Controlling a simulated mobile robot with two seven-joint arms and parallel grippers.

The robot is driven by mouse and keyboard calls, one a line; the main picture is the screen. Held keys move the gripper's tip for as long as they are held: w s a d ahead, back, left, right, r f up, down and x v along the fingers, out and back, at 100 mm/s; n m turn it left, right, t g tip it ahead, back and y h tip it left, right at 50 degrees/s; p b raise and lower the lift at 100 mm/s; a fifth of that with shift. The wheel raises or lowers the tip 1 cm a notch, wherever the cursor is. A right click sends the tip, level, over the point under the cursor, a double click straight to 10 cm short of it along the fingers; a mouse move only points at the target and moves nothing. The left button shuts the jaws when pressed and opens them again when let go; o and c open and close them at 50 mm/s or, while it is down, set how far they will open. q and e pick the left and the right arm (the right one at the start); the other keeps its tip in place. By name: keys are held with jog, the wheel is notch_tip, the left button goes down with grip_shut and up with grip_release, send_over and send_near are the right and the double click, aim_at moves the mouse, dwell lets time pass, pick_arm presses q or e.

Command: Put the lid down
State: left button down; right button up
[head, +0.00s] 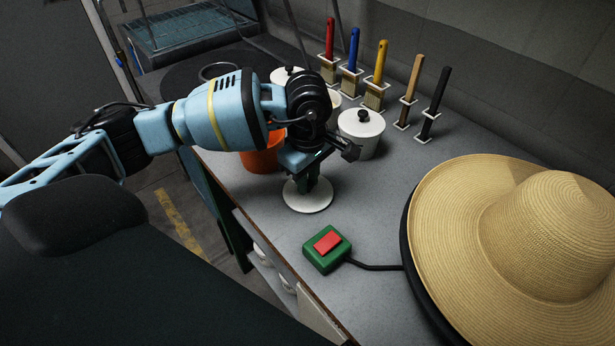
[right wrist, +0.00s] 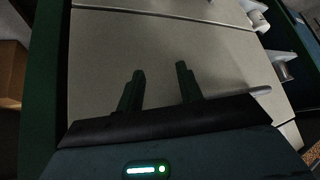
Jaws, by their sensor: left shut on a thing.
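A round white lid (head: 306,200) is under my left gripper (head: 309,182) in the head view. The gripper points down and is shut on the lid's knob, which the fingers hide. The lid is level, at or just above the grey tabletop; I cannot tell whether it touches. An orange pot (head: 262,160) stands behind my left gripper, partly hidden by the arm. My right gripper (right wrist: 160,84) shows in the right wrist view, its two fingers apart with nothing between them, before pale cabinet panels (right wrist: 200,45).
A white pot with a black-knobbed lid (head: 360,130) stands right of the gripper, with another lidded pot (head: 287,74) behind. Several brushes (head: 376,80) stand in holders along the back. A green box with a red button (head: 327,248) sits in front, and a straw hat (head: 520,240) at right.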

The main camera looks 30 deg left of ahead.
pick_arm(q)
jog(key=shift+f, duration=0.2)
jog(key=c, duration=1.3)
grip_release()
jog(key=shift+r, duration=0.15)
jog(key=shift+r, duration=0.3)
notch_tip(320, 180, up, 12)
jog(key=shift+f, duration=0.2)
